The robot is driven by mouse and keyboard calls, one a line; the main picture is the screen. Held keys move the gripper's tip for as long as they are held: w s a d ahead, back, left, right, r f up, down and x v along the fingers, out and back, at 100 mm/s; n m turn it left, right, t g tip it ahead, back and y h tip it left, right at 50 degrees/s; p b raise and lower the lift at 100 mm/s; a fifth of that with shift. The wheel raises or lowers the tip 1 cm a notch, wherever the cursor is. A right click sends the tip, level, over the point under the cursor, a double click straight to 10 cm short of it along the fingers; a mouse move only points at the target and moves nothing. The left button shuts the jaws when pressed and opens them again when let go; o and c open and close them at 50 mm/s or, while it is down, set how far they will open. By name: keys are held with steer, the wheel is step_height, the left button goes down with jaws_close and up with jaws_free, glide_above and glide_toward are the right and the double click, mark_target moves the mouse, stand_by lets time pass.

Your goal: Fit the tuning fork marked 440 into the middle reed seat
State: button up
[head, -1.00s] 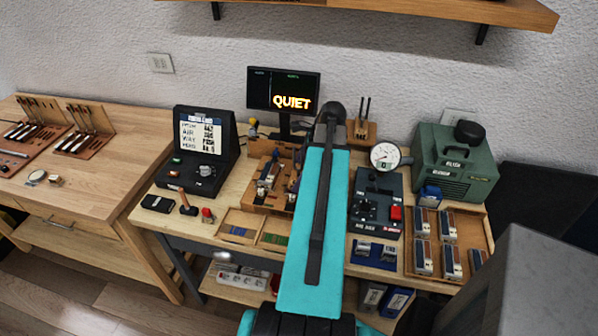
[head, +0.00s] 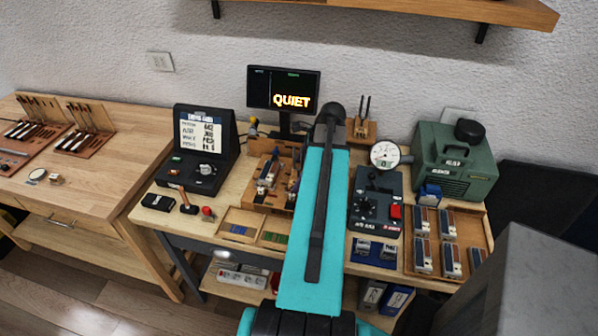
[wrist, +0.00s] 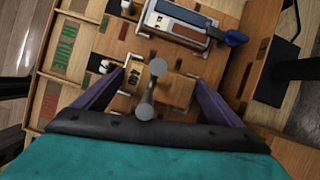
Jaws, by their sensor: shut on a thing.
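In the wrist view my gripper (wrist: 156,80) has its two purple fingers apart, with a small wooden block with dark marks between them. My gripper is above the wooden board (wrist: 190,58), below a blue and brown reed block in the picture. The middle reed seat cannot be told apart; the fork and fingers cover part of the board. In the head view my teal arm hides most of the gripper.
Trays with green and red strips (wrist: 62,45) lie left of the board in the wrist view. In the head view a dial gauge (head: 384,155), a dark control box (head: 368,195) and a tray of reed blocks (head: 477,226) stand to the right. A monitor (head: 283,90) stands behind.

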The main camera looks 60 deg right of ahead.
steer(key=shift+f, duration=0.2)
stand_by(0.7)
steer(key=o, duration=1)
steer(key=shift+a+f, duration=0.1)
steer(key=shift+s, duration=0.1)
steer(key=b+v, duration=0.3)
steer(key=v, duration=1.1)
steer(key=shift+r, duration=0.3)
